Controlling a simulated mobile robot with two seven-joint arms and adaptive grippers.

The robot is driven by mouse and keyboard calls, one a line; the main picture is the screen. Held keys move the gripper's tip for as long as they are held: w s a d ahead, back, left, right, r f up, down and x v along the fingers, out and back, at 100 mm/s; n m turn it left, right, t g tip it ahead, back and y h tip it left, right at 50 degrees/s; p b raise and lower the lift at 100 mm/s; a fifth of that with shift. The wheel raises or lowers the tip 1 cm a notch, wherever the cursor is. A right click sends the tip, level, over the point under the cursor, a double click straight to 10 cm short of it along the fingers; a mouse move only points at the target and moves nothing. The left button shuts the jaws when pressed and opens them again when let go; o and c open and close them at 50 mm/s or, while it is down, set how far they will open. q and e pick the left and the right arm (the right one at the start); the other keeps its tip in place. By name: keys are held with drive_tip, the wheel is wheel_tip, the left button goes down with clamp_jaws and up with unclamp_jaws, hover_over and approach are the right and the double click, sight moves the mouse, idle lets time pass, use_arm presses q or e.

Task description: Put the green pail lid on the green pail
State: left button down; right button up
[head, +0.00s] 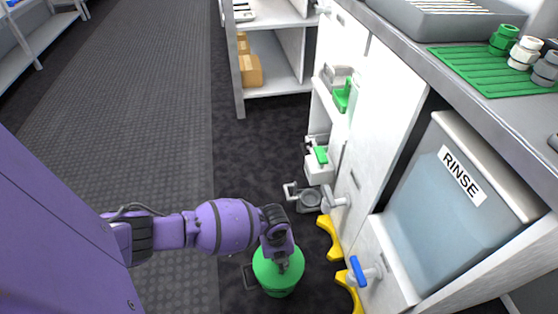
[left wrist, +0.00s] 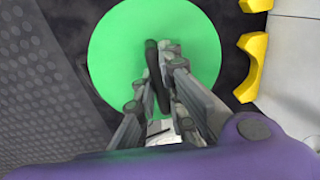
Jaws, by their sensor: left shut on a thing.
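The green pail lid (head: 292,276) is a round green disc low in the head view, seen from above. The green pail (head: 279,293) shows just below the lid's near edge, with a dark handle at its left. The lid lies over the pail's mouth; I cannot tell whether it is fully seated. My left gripper (head: 281,264) is shut on the green pail lid near its middle. In the left wrist view the lid (left wrist: 115,45) fills the upper middle, and the fingers (left wrist: 165,55) meet over it beside a dark bar. The lid hides the pail there. My right gripper is not in view.
Yellow brackets (head: 330,237) and a blue-handled tap (head: 358,270) stand right of the pail. A grey pot (head: 308,199) sits behind it. The RINSE tank (head: 455,190) is at the right. Dark floor is clear to the left.

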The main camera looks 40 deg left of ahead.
use_arm(q)
drive_tip(key=shift+f+b, duration=0.5)
drive_tip(key=shift+f, duration=0.35)
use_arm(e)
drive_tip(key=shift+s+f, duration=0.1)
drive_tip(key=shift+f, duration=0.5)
use_arm(q)
drive_tip(key=c, duration=2.1)
unclamp_jaws()
drive_tip(key=shift+r, duration=0.15)
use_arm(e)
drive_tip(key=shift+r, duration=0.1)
